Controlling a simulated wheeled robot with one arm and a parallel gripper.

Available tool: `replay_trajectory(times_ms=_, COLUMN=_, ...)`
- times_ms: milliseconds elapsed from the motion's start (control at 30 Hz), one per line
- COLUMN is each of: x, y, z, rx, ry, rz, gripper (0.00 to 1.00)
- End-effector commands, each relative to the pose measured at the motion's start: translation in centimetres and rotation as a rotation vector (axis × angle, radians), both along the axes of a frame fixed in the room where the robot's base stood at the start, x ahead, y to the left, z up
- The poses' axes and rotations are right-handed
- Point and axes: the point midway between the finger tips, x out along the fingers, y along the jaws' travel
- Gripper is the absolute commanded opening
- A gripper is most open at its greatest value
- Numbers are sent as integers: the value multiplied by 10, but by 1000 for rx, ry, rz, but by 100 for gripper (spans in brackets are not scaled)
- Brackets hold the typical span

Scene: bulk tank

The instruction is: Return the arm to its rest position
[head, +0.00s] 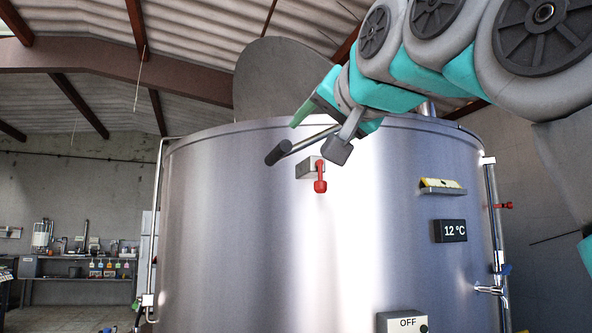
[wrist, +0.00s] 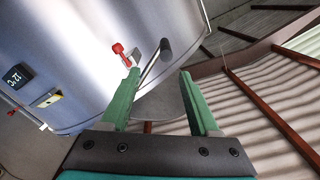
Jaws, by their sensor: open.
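My gripper (head: 316,138) is raised at the upper front of the steel tank (head: 240,220), with my arm reaching in from the upper right. In the wrist view my gripper (wrist: 158,73) has its two green fingers spread wide with nothing clamped between them. A metal rod with a dark grip (head: 278,152) sticks out by the tank's top edge, close to my fingers. In the wrist view the dark grip (wrist: 167,46) lies beyond the fingertips. I cannot tell whether a finger touches the rod. The round lid (head: 280,75) stands raised behind the rim.
The tank front carries a red-handled latch (head: 320,178), a small shelf with a yellow item (head: 441,186), a 12 °C display (head: 451,231), an OFF box (head: 402,322) and a tap (head: 490,290). Shelves (head: 80,262) stand far left. A sloping roof is overhead.

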Motion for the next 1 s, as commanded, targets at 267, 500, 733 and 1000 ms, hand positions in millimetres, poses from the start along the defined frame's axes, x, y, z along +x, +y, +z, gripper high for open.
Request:
replay_trajectory(times_ms=267, x=0, y=0, z=0, rx=0, ry=1, rz=1, gripper=62)
replay_trajectory(times_ms=500, x=0, y=0, z=0, rx=0, ry=1, rz=1, gripper=62)
replay_trajectory(times_ms=733, x=6, y=-1, z=-12, rx=-13, ry=27, rz=-6, gripper=62)
replay_trajectory(times_ms=1000, x=44, y=-16, z=-140, rx=-144, ry=294, rz=-40, gripper=62)
